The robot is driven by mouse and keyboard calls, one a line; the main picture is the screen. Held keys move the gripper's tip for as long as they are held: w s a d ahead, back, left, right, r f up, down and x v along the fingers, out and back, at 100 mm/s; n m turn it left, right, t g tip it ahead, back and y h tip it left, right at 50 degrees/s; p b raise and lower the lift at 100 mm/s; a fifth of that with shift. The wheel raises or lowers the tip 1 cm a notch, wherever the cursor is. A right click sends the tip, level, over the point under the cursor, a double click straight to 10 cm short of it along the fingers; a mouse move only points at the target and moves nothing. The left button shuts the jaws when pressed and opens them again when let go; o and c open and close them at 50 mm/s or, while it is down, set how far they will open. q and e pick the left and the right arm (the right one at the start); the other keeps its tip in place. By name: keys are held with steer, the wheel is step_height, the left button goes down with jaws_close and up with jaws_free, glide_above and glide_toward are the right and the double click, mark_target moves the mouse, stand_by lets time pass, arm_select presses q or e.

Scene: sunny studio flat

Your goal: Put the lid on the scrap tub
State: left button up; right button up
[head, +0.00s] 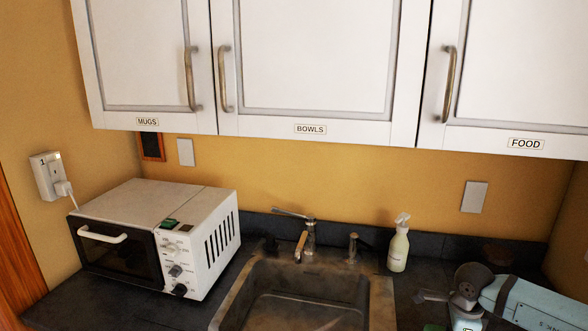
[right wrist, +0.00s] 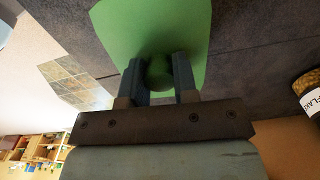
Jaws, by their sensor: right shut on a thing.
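A green lid (right wrist: 150,28) with a round green knob fills the top middle of the right wrist view. My right gripper (right wrist: 159,76) is shut on the knob, one finger on each side. I cannot make out the scrap tub in either view. My left gripper is not in view.
A white microwave (head: 150,235) stands left of the sink (head: 315,300). A spray bottle (head: 398,248) stands right of the tap (head: 309,238). Closed cupboards (head: 310,55) hang above. The right wrist view shows a partly cut-off labelled container (right wrist: 308,92) at its right edge.

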steer(key=shift+r, duration=0.1)
jaws_close()
steer(key=shift+r+p, duration=0.9)
steer(key=shift+r, duration=1.05)
steer(key=shift+f, duration=0.1)
steer(key=shift+w+f+b, duration=0.15)
steer(key=shift+f+b, duration=1.4)
steer(key=shift+f, duration=0.1)
steer(key=shift+f+b, duration=0.15)
steer(key=shift+b, duration=0.65)
stand_by(0.3)
steer(key=o, duration=1.5)
jaws_free()
